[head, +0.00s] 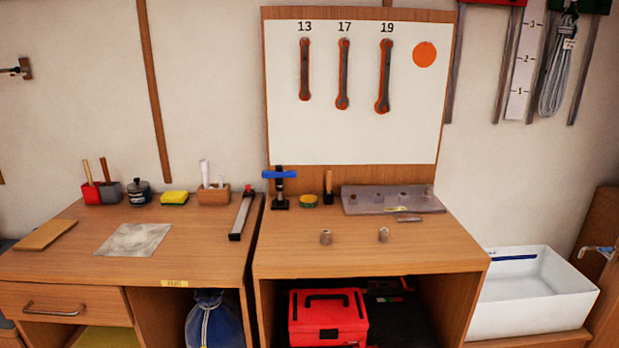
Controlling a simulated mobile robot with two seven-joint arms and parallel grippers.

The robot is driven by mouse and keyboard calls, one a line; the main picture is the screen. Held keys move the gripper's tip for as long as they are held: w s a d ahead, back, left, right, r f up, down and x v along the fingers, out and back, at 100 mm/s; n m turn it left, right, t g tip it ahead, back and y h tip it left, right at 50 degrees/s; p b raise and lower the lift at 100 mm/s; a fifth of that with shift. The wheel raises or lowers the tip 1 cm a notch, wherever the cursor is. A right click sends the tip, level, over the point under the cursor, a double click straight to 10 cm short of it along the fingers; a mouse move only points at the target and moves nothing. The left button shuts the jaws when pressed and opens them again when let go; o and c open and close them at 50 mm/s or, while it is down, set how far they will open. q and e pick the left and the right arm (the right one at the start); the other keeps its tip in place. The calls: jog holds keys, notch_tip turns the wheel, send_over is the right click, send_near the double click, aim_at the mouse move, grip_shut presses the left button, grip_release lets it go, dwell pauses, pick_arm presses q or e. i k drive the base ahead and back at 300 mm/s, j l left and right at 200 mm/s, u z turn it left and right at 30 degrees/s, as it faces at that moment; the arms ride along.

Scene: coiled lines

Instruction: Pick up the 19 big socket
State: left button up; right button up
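Neither of my grippers is in view.
A vise-like tool with a blue bar (280,188) stands at the bench's back left. A board (350,140) above holds wrenches under 13, 17 and 19. A red toolbox (328,318) sits below. A white sink (535,295) is at right. The bench front (350,260) is clear.

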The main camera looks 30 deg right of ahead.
aim_at(428, 191)
jog(key=z, duration=1.7)
jog(key=l+u, duration=0.1)
jog(key=u, duration=0.4)
jog(key=i+l+u, duration=0.1)
jog(key=u, duration=0.35)
jog(key=l+u, duration=0.2)
jog(key=u, duration=0.3)
jog(key=l+u, duration=0.25)
jog(key=l, duration=0.2)
jog(key=l+u, duration=0.3)
jog(key=l, duration=0.15)
